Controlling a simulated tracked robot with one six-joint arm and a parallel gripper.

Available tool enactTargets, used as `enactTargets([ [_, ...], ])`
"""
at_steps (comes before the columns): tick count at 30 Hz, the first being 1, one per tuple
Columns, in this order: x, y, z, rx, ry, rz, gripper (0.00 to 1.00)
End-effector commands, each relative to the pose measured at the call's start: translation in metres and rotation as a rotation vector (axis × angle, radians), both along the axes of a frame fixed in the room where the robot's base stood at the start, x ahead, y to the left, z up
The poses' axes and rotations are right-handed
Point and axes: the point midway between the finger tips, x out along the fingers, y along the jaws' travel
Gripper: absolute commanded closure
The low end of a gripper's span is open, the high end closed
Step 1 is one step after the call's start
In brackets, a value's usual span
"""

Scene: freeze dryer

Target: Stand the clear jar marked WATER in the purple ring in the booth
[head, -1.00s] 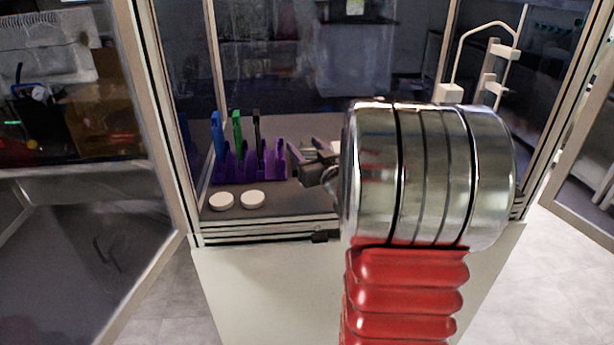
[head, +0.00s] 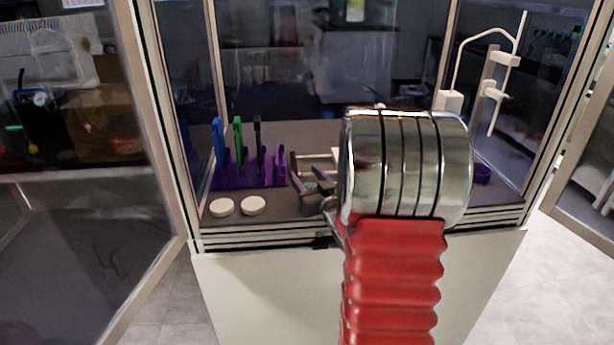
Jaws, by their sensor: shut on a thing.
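The purple ring (head: 482,173) sits on the booth floor at the right, just beyond my silver arm. My dark gripper (head: 309,178) is inside the booth near the front, left of my arm and right of the purple rack. It is shut on a small clear thing (head: 324,174), apparently the jar, seen only in part between the fingers. No WATER marking can be read. The ring stands well to the right of the gripper, with my arm between them in the picture.
A purple rack (head: 236,182) holds blue, green and black tools at the left. Two white discs (head: 237,206) lie before it. A white stand with a tube (head: 492,88) rises at the back right. Glass panes and frame posts border the booth, and its front is open.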

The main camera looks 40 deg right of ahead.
Motion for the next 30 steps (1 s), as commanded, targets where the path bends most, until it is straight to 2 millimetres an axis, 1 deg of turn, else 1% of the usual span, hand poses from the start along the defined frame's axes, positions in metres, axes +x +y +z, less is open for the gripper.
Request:
enactTargets([
  [10, 0.0004, 0.0004, -0.0019, 0.0, -0.001, 0.001, 0.84],
  [11, 0.0004, 0.0005, -0.0023, 0.0, 0.0, 0.001, 0.5],
  [18, 0.0004, 0.0008, -0.0019, 0.0, 0.0, 0.001, 0.33],
  [28, 0.0006, 0.0009, 0.0003, -0.001, -0.001, 0.001, 0.32],
  [30, -0.0032, 0.0016, 0.0005, 0.0, 0.0, 0.0, 0.32],
])
